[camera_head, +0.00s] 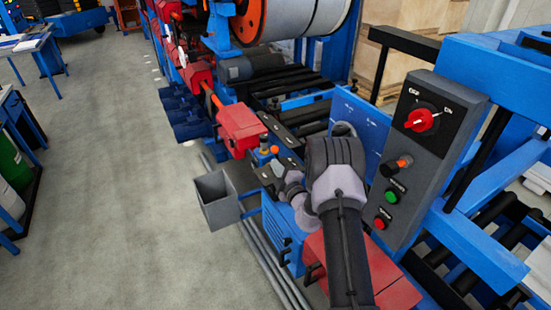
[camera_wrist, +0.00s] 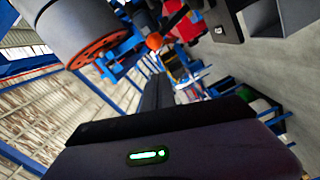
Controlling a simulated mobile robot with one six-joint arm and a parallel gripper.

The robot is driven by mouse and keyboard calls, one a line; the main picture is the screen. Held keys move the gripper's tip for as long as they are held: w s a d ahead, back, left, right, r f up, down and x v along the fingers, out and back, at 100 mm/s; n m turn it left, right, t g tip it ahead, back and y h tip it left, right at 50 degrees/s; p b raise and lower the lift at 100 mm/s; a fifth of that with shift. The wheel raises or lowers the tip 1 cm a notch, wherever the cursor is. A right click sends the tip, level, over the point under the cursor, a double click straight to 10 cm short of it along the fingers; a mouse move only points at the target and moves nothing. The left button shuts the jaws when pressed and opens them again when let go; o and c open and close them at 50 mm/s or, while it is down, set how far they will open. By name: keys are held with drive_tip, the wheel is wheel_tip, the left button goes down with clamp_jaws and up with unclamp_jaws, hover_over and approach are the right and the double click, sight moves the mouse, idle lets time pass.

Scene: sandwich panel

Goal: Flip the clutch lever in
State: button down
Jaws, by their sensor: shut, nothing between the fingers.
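My gripper (camera_wrist: 158,82) shows in the wrist view with its dark fingers together and nothing between them. An orange ball knob (camera_wrist: 154,41) appears just beyond the fingertips, and I cannot tell how far away it is. In the head view, a small orange knob (camera_head: 274,150) stands by the machine's near end, close to the end of my arm. An orange-tipped lever (camera_head: 403,161) sticks out from the grey control panel (camera_head: 438,103), right of my arm. No readable label shows which one is the clutch lever. My arm hides part of the machine; the fingertips are unclear there.
The panel also carries a red rotary switch (camera_head: 419,120), a green button (camera_head: 392,196) and a red button (camera_head: 380,223). A grey open bin (camera_head: 217,203) hangs left of my arm. Blue frame beams (camera_head: 470,240) stand close on the right. Clear floor (camera_head: 110,150) lies left.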

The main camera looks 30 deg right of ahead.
sight(276, 156)
drive_tip(key=w+d, duration=0.1)
drive_tip(key=w, duration=0.1)
drive_tip(key=w+d+b, duration=0.1)
drive_tip(key=w, duration=0.1)
drive_tip(key=w+d+f, duration=0.1)
drive_tip(key=w, duration=0.1)
drive_tip(key=shift+w+b, duration=0.1)
drive_tip(key=shift+b, duration=0.2)
